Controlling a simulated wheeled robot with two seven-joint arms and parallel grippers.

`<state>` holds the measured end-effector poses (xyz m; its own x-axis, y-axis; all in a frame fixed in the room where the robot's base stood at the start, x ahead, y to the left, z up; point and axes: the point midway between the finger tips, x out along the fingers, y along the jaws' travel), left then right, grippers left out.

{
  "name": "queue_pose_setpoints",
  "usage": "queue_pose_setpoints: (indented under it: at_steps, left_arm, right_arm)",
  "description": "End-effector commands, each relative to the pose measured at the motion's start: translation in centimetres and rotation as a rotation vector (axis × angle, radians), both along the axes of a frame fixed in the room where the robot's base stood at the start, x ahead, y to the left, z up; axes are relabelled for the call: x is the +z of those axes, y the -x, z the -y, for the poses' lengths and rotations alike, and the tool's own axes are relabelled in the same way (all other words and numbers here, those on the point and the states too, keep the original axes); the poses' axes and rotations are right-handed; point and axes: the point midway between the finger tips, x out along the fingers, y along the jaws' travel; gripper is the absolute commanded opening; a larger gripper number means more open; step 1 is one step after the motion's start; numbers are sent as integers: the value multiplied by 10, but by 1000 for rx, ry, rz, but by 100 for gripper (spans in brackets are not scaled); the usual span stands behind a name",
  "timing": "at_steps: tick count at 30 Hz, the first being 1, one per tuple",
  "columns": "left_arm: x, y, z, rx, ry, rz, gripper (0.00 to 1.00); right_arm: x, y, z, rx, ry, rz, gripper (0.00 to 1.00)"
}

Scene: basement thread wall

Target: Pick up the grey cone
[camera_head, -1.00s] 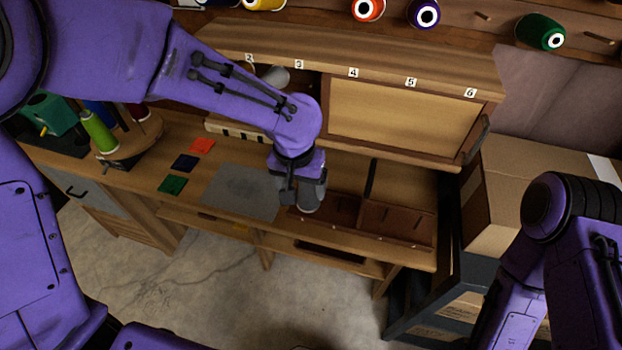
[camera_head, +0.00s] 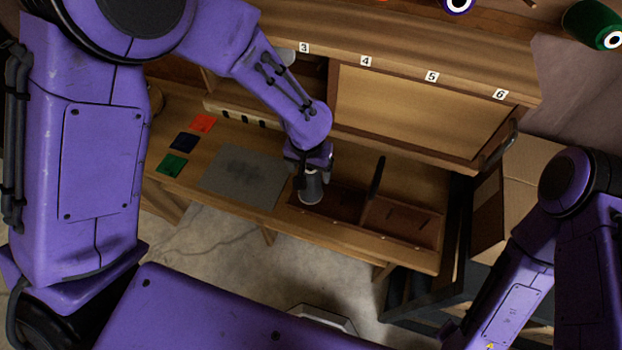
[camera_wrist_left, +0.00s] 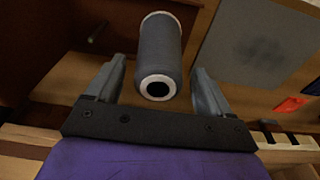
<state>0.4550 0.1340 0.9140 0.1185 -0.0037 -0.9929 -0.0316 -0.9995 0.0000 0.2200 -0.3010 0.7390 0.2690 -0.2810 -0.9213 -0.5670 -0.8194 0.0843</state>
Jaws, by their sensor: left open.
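The grey cone (camera_head: 311,188) is at the left end of the brown divided tray (camera_head: 405,236), below my left gripper in the head view. In the left wrist view the cone (camera_wrist_left: 160,55) is a dark grey spool with pale ends and a dark hole facing the camera. My left gripper (camera_head: 308,172) points down at the cone, and its fingers partly hide the cone's top. In the left wrist view the left gripper (camera_wrist_left: 159,70) is open, with one finger on each side of the cone and gaps visible. My right arm shows at the right, but its gripper is out of view.
A grey mat (camera_head: 243,178) lies left of the tray, with red (camera_head: 203,123), blue (camera_head: 185,141) and green (camera_head: 171,164) squares beyond it. A numbered wooden cabinet (camera_head: 420,100) overhangs the bench behind. A cardboard box (camera_head: 545,170) stands at the right.

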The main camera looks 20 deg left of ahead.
Motion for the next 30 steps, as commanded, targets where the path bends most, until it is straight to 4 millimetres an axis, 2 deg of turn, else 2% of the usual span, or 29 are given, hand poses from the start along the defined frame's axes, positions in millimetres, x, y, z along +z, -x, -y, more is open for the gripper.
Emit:
queue_pose_setpoints:
  at_steps: [3, 9, 10, 15, 16, 17, 18, 25, 30]
  left_arm:
    - [-13, -1, 1, -3, -1, 1, 82]
    - [-14, -2, 2, -5, 0, 3, 82]
    - [-14, -2, 2, -5, 0, 3, 78]
    - [-14, -2, 2, -4, 0, 3, 23]
    - [-14, -2, 2, -4, 0, 3, 17]
    - [-14, -2, 2, -4, 0, 3, 17]
    - [-14, -2, 2, -4, 0, 3, 12]
    - [-7, -3, 2, -3, 1, 6, 12]
    - [30, -4, 2, -2, 2, 10, 12]
  right_arm:
    - [2, 0, 0, 0, 0, 0, 43]
    - [1, 0, 0, 0, 0, 0, 43]
    - [1, 0, 0, 0, 0, 0, 43]
    - [1, 0, 0, 0, 0, 0, 43]
    - [1, 0, 0, 0, 0, 0, 43]
    - [1, 0, 0, 0, 0, 0, 43]
    - [1, 0, 0, 0, 0, 0, 43]
    - [0, 0, 0, 0, 0, 0, 43]
    - [-3, 0, 0, 0, 0, 0, 43]
